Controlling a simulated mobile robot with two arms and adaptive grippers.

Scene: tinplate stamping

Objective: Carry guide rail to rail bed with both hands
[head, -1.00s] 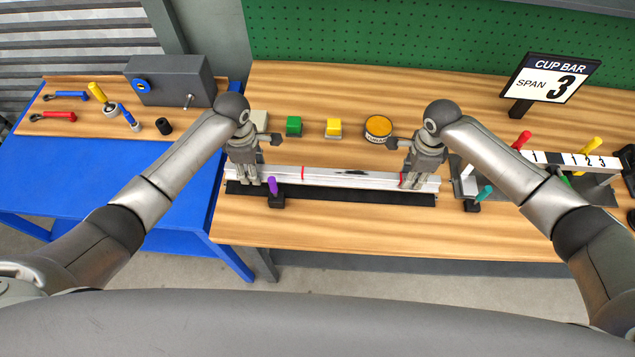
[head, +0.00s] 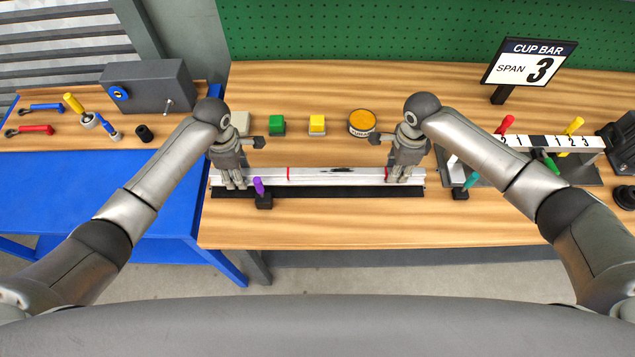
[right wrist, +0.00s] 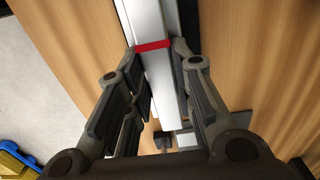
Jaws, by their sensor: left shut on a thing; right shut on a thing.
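The guide rail (head: 340,174) is a long silver bar with red bands and a dark smudge. It lies left to right along the front of the wooden bench. My left gripper (head: 235,182) is shut on it near its left end, and my right gripper (head: 404,176) near its right end. In the right wrist view the rail (right wrist: 152,62) runs between the right fingers (right wrist: 158,100), beside a red band. A long black strip (head: 335,191), apparently the rail bed, shows just in front of and under the rail. I cannot tell whether they touch.
A purple-handled clamp (head: 259,187) stands at the strip's left front, a teal-handled one (head: 469,181) to the right. Behind are green (head: 277,124) and yellow (head: 317,123) blocks and a round tin (head: 361,122). A numbered bar fixture (head: 592,142) and a sign (head: 528,64) stand right.

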